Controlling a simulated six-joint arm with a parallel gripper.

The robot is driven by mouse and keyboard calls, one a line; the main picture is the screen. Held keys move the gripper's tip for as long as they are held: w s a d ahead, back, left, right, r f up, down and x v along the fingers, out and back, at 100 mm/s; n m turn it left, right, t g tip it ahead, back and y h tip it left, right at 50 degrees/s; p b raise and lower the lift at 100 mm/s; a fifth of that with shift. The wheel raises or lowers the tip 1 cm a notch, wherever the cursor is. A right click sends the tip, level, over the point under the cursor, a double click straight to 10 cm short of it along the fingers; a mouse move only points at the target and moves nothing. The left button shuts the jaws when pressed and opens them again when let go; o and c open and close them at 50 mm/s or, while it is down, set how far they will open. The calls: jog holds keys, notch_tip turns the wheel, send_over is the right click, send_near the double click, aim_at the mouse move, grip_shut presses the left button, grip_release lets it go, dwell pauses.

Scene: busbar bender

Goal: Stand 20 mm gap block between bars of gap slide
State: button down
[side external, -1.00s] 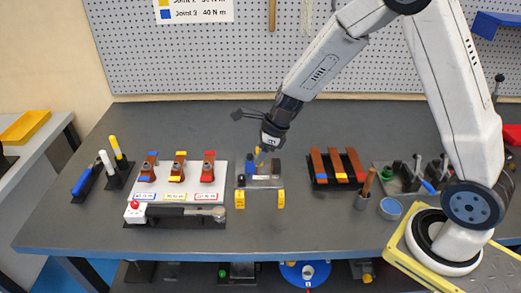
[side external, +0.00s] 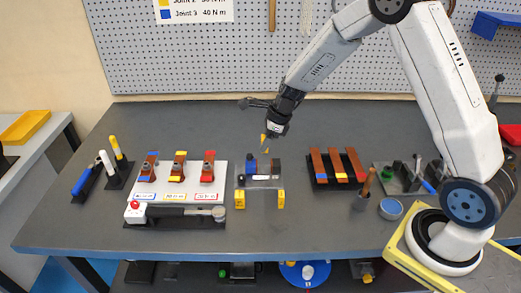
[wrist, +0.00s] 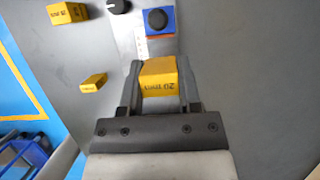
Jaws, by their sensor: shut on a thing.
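My gripper (side external: 266,145) is above the gap slide (side external: 260,183). In the wrist view my gripper (wrist: 158,72) is shut on a yellow block (wrist: 160,85) marked 20 mm, gripped between both fingers. The slide has a blue part (side external: 252,167) and a dark part (side external: 275,167) on top, with space between them. In the wrist view a blue part with a dark knob (wrist: 157,19) lies beyond the held block. The held block appears clear of the slide, though its exact height is hard to tell.
Two other yellow blocks (side external: 240,199) (side external: 281,199) stand at the slide's front. A white board with coloured clamps (side external: 178,178) is to the left, with a red button (side external: 134,205). Copper bars (side external: 337,165) lie on a rack to the right.

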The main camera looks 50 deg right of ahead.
aim_at(260, 170)
jog(key=shift+f, duration=3.55)
jog(key=shift+f, duration=0.45)
jog(key=shift+c, duration=1.1)
grip_release()
jog(key=shift+r, duration=0.1)
jog(key=shift+v, duration=3.85)
jog(key=shift+s, duration=0.1)
